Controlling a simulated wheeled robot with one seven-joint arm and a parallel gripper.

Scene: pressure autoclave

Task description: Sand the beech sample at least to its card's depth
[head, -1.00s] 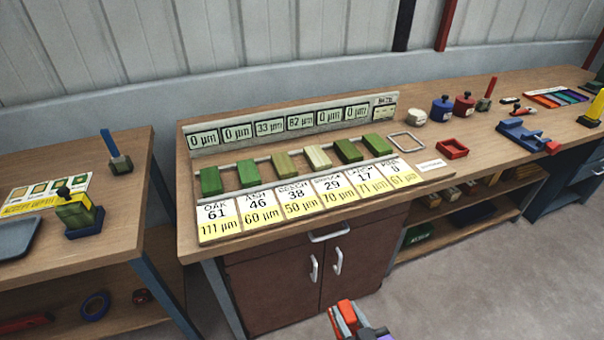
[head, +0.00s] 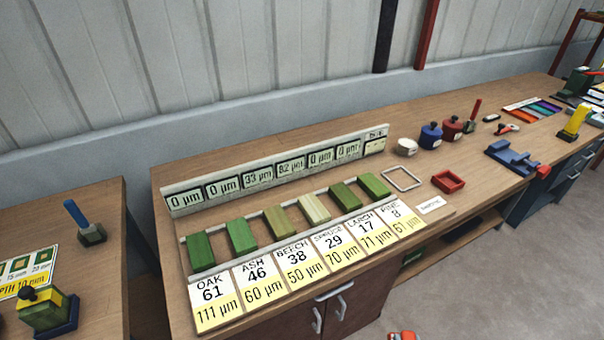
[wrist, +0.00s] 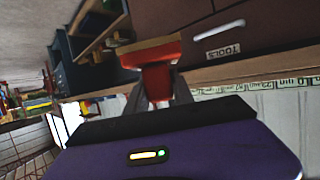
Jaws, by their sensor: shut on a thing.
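The beech sample (head: 276,221) is the third block from the left in the rack, green with a lighter patch. Its card (head: 291,267) reads BEECH, 38 and 50 µm. The display (head: 257,177) behind it reads 33 µm. My gripper (wrist: 157,98) is shut on a red block with a tan face (wrist: 158,78), which looks like a sanding block. In the head view only a bit of this red block (head: 403,335) shows at the bottom edge, in front of the bench and apart from the samples.
Green oak (head: 200,246) and ash (head: 241,235) samples stand left of beech; the pale spruce sample (head: 314,208) stands right of it. A red tray (head: 448,181), a wire frame (head: 403,179) and a blue vise (head: 512,158) are further right. Space above the samples is clear.

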